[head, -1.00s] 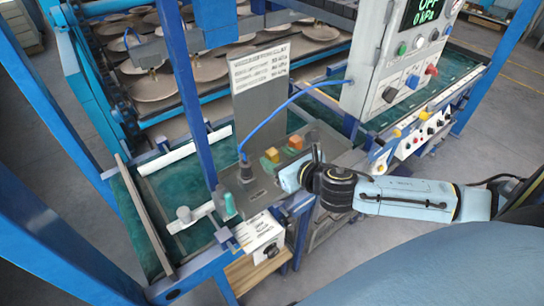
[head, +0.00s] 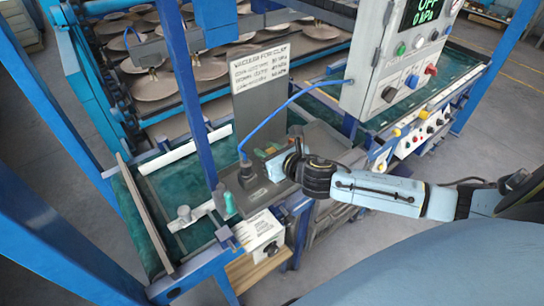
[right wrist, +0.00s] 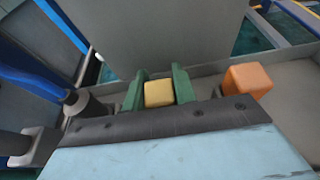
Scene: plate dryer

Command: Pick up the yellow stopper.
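The yellow stopper (right wrist: 159,93) is a small block that shows between the two green fingers of my right gripper (right wrist: 159,86) in the right wrist view. The fingers stand on its left and right sides with little or no gap. I cannot tell whether they press on it. In the head view my right gripper (head: 268,153) is at the grey fixture, beside the upright sign plate, and largely hides the stopper. My left gripper is not in view.
An orange block (right wrist: 246,83) stands just right of the gripper. A blue hose (head: 285,105) runs from a dark fitting (head: 246,172) close by. The sign plate (head: 262,98) rises behind, and a control box (head: 392,60) stands to the right.

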